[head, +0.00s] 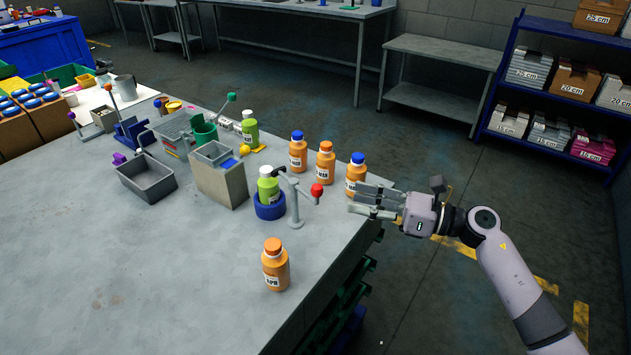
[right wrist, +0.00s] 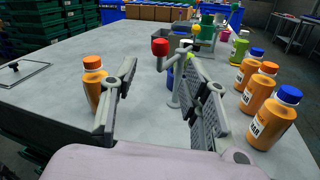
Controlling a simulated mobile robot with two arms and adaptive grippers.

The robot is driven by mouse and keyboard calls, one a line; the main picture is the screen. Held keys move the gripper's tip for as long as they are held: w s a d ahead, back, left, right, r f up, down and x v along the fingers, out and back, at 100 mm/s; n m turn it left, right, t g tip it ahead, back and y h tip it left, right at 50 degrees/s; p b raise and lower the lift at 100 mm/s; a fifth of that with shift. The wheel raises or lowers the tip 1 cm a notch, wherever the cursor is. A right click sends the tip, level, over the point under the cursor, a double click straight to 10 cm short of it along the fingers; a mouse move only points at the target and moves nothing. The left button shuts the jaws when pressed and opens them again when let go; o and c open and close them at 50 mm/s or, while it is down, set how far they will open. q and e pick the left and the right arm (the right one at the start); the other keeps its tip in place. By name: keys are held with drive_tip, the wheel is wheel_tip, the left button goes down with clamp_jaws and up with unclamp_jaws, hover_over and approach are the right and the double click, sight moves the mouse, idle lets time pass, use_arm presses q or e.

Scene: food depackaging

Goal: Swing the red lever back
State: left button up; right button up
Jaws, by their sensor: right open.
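The red lever knob (head: 317,190) sits on the arm of a grey post (head: 295,210) at the right part of the table. The post stands beside a green bottle (head: 268,188) in a blue round holder (head: 270,208). My right gripper (head: 370,202) is open and empty, right of the knob and apart from it, near the table's right edge. In the right wrist view the red knob (right wrist: 160,47) shows beyond and between the open fingers (right wrist: 158,92), at upper middle. The green bottle is mostly hidden there. My left gripper is not in view.
An orange bottle with orange cap (head: 275,265) stands in front of the post. Orange bottles (head: 298,152), (head: 325,163) and (head: 356,174) stand behind, along the right edge, close to my right gripper. The front left table is clear.

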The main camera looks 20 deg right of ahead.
sight(316, 190)
drive_tip(key=p+x, duration=0.3)
drive_tip(key=x, duration=0.6)
drive_tip(key=shift+w+a, duration=0.1)
drive_tip(key=shift+w, duration=0.1)
drive_tip(key=shift+w+a, duration=0.2)
drive_tip(key=shift+a, duration=0.1)
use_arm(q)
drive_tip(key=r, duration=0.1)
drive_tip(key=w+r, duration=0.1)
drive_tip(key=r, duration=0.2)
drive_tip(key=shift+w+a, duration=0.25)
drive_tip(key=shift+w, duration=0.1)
use_arm(e)
clamp_jaws()
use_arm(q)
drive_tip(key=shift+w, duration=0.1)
